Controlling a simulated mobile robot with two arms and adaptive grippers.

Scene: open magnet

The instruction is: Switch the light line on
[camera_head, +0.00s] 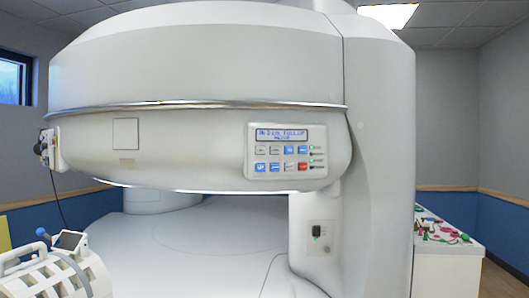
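A control panel (286,150) sits on the front of the large white open magnet (200,62), right of the middle. It has a lit blue display (278,134) on top; its text is too small to read surely. Below are two rows of small buttons in grey, blue and dark shades, and one red button (303,167). Small green and dark indicators run down the panel's right side. Which button is for the light line I cannot tell, and no light line shows on the magnet. Neither of my grippers is in view.
A white ribbed device (40,278) with a blue knob and small screen stands at bottom left. A white cabinet (447,268) with colourful small items on top stands at right. Nothing blocks the panel.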

